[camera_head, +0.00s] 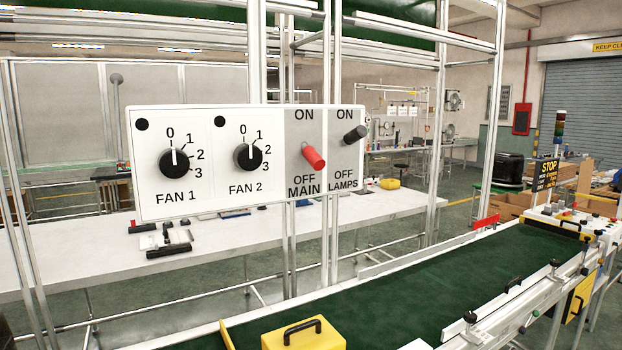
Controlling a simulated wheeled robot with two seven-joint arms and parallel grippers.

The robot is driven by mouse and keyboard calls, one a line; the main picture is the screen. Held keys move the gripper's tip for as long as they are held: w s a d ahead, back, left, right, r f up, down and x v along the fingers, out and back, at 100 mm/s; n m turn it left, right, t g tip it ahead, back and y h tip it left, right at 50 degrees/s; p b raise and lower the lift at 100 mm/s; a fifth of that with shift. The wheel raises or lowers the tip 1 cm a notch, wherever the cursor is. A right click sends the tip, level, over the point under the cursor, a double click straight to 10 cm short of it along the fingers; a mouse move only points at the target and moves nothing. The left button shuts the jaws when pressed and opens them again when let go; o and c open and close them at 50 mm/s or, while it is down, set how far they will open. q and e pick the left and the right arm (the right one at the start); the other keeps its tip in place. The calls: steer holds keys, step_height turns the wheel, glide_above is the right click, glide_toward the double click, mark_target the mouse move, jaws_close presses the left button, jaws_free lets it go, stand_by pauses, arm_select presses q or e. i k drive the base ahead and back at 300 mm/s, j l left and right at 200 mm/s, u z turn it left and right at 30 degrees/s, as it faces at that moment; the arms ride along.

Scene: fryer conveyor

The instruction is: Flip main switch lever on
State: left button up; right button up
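A white control panel (210,182) hangs in front of me at the left middle of the head view. The MAIN switch has a red lever (313,156) between its ON label above and its OFF label below. The red lever points down and to the right, its tip close to the OFF label. The LAMPS lever (354,135) to its right is black and tilts up. Two black knobs, FAN 1 (173,163) and FAN 2 (248,157), both point at 0. Neither of my grippers shows in the view.
A green conveyor belt (420,280) runs across the lower right. A yellow box with a black handle (303,334) stands at the bottom. Metal posts (437,130) rise around the panel. A white table (100,245) is behind. The space before the panel looks clear.

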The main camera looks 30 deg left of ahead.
mark_target(314, 158)
steer(key=u, duration=0.95)
